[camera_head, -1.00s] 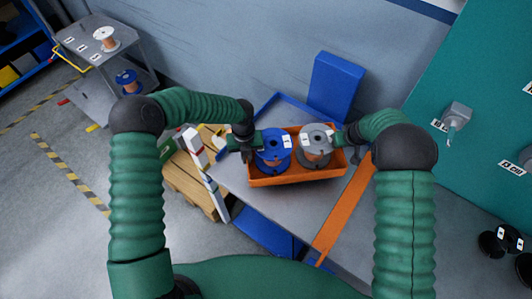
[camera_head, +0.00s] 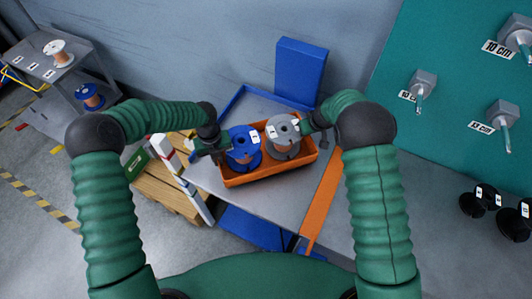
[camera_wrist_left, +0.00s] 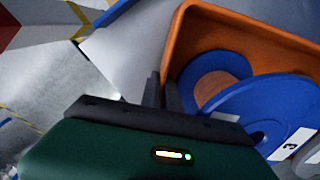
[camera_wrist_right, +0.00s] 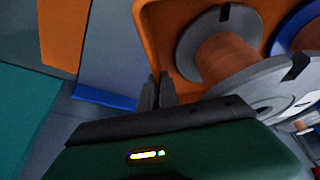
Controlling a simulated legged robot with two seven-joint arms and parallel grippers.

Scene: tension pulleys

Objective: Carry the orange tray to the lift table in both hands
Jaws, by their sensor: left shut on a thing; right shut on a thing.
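The orange tray (camera_head: 275,173) is in the middle of the head view, over a grey table top (camera_head: 275,198). It holds a blue spool (camera_head: 239,138) on the left and a grey spool (camera_head: 283,128) on the right. My left gripper (camera_wrist_left: 164,93) is shut on the tray's left end wall. My right gripper (camera_wrist_right: 157,92) is shut on its right end wall. The tray looks about level. I cannot tell whether its bottom touches the table. I cannot tell for sure which table is the lift table.
A blue upright panel (camera_head: 300,72) stands behind the tray. An orange strip (camera_head: 322,205) lies on the table's right. A wooden pallet (camera_head: 165,190) is on the floor at left. A grey trolley (camera_head: 35,68) with spools stands far left. A teal board (camera_head: 450,60) with pegs is at right.

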